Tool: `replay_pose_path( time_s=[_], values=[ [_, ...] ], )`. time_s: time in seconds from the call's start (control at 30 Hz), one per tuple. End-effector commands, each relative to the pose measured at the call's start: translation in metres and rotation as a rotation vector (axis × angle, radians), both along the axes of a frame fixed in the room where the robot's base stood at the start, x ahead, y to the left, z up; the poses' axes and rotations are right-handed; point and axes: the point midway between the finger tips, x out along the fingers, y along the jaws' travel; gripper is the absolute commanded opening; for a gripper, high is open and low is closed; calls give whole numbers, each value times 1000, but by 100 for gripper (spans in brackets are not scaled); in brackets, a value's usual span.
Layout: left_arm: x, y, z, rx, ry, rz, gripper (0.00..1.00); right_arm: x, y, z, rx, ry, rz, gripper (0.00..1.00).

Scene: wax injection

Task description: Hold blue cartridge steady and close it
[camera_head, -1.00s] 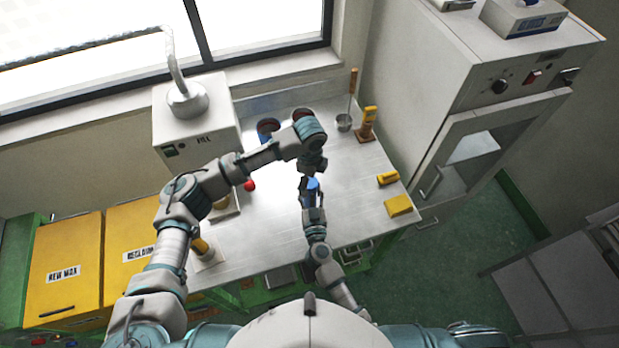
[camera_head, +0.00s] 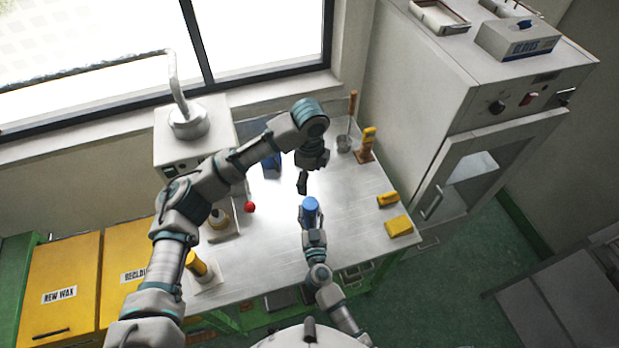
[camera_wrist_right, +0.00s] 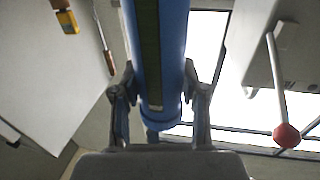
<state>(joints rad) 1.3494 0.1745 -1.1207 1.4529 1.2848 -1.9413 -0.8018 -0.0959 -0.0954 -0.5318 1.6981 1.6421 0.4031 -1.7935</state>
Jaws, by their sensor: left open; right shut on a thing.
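The blue cartridge (camera_head: 310,204) is held up over the front middle of the steel table. My right gripper (camera_head: 312,222) is shut on it from below in the head view. In the right wrist view the cartridge (camera_wrist_right: 174,60) runs between the two fingers of the right gripper (camera_wrist_right: 160,98), with a dark green strip along its blue side. My left gripper (camera_head: 303,184) is open and empty, just above and slightly left of the cartridge's upper end, with a small gap in the picture. Whether the cartridge's end is closed cannot be told.
The steel table (camera_head: 270,245) has free room around the cartridge. A red knob (camera_head: 250,207) stands left. A blue object (camera_head: 271,165) lies behind my left arm. Yellow blocks (camera_head: 398,226) lie at right, and a metal cup (camera_head: 344,143) stands at the back.

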Motion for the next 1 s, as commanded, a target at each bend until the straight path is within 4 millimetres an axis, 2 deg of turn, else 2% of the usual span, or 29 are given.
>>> replay_pose_path(
  time_s=[0.07, 0.1, 0.17, 0.2, 0.57, 0.67, 1.0],
  values=[
    [0, 0, 0, 0, 0, 0, 83, 0, 0, 0, 0, -1, 0, 0],
    [0, 0, 0, 0, 0, 0, 83, 0, 0, 0, 0, -1, 0, 53],
    [0, 0, 0, 0, 0, 0, 83, 0, 0, 0, 0, -1, 0, 68],
    [0, 0, 0, 0, 0, 0, 83, 0, 0, 0, 0, -1, 0, 72],
    [0, 0, 0, 0, 0, 0, 83, -4, -1, -1, 0, 1, 0, 72],
    [0, 0, 0, 0, 0, 0, 83, -16, -2, -1, 0, 2, 0, 72],
    [0, 0, 0, 0, 0, 0, 83, -86, -10, -2, -1, 3, 1, 72]
  ],
)
